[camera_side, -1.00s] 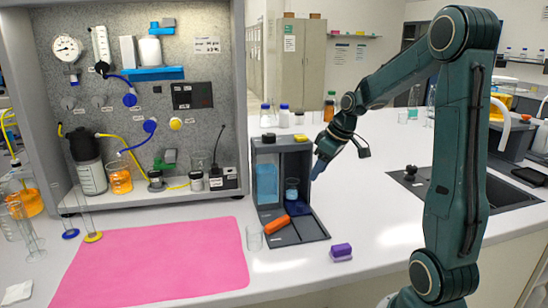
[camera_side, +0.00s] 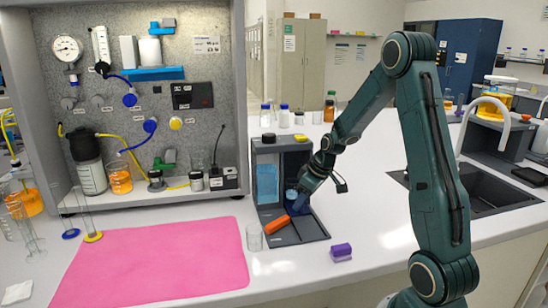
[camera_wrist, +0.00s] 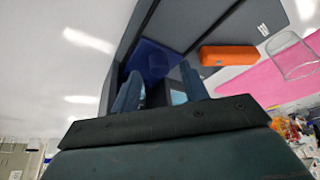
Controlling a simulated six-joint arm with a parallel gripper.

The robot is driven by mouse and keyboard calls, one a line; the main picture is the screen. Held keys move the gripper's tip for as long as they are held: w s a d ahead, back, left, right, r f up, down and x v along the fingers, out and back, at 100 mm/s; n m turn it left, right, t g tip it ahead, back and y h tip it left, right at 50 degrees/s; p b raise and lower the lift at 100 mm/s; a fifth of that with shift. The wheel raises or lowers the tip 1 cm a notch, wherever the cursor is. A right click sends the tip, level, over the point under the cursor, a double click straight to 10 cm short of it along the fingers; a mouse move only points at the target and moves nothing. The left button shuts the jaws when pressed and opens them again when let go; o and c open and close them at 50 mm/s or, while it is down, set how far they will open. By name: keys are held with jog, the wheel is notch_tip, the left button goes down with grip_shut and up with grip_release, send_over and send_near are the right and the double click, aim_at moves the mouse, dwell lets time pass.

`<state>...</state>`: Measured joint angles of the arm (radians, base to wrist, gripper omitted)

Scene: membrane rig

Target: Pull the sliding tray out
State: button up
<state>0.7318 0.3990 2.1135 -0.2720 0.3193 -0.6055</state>
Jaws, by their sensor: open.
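The sliding tray looks like the dark blue piece (camera_wrist: 158,60) low in the grey dispenser unit (camera_side: 297,153); in the wrist view it lies between and beyond my fingers. In the side view my gripper mostly covers it. My gripper (camera_side: 299,204) is at the front of the unit's right bay, pointing down and left. In the wrist view my gripper (camera_wrist: 160,72) has its two fingers apart, on either side of part of the blue tray. Whether a finger touches the tray cannot be told.
An orange block (camera_side: 277,225) lies on the unit's base, left of my gripper. A clear beaker (camera_side: 254,238) stands just left of the base. A purple block (camera_side: 341,251) sits on the bench to the front right. The bench right of the unit is clear.

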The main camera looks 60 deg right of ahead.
jog(key=shift+w+f, duration=0.25)
jog(key=shift+f, duration=0.25)
grip_shut()
jog(key=shift+s+a, duration=4.05)
grip_release()
jog(key=shift+r, duration=0.2)
jog(key=v, duration=1.3)
jog(key=shift+s+r, duration=0.15)
jog(key=shift+s, duration=0.1)
